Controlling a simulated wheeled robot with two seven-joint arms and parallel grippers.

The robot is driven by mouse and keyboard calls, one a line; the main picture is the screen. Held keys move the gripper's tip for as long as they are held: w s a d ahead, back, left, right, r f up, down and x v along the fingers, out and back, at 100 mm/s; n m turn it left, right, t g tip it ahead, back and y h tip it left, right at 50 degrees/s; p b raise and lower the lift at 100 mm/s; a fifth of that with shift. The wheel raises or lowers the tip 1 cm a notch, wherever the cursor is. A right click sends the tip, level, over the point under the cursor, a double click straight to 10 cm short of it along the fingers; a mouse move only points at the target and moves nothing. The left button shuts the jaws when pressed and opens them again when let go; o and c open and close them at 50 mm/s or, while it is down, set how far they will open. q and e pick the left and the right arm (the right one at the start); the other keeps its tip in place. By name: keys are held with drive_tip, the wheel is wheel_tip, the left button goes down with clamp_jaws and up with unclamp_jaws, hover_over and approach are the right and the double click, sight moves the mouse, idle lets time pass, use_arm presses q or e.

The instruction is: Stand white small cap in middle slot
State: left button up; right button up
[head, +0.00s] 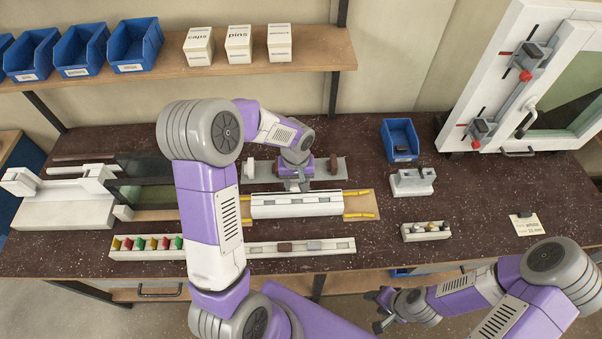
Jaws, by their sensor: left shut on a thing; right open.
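My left gripper (298,186) points down over the middle of the bench, between a grey strip and a white profile (297,206). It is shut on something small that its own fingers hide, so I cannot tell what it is. A white cap-like piece (248,169) and a brown one (333,165) stand on the grey strip (265,172), on either side of the gripper. A small white slotted block (412,182) stands to the right. I cannot tell which slot is the middle one. My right gripper (377,311) is open and empty, low in front of the bench.
A long white tray (335,247) holds coloured, brown and grey pieces. A small white tray (425,232) holds round pieces. A blue bin (400,139) stands at the back, and a window frame (490,85) leans at the right. The right front of the bench is fairly clear.

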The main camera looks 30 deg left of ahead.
use_arm(q)
drive_tip(key=shift+s+f, duration=0.2)
drive_tip(key=shift+f, duration=0.15)
drive_tip(key=shift+f+b, duration=0.35)
wheel_tip(320, 180, down, 3)
drive_tip(key=shift+w+r+b, duration=0.15)
drive_tip(key=shift+r+b, duration=0.05)
drive_tip(key=shift+b, duration=0.6)
drive_tip(key=shift+f+b, duration=1)
drive_tip(key=shift+f, duration=0.05)
drive_tip(key=shift+f+b, duration=0.15)
drive_tip(key=shift+b, duration=0.25)
drive_tip(key=shift+f+b, duration=0.5)
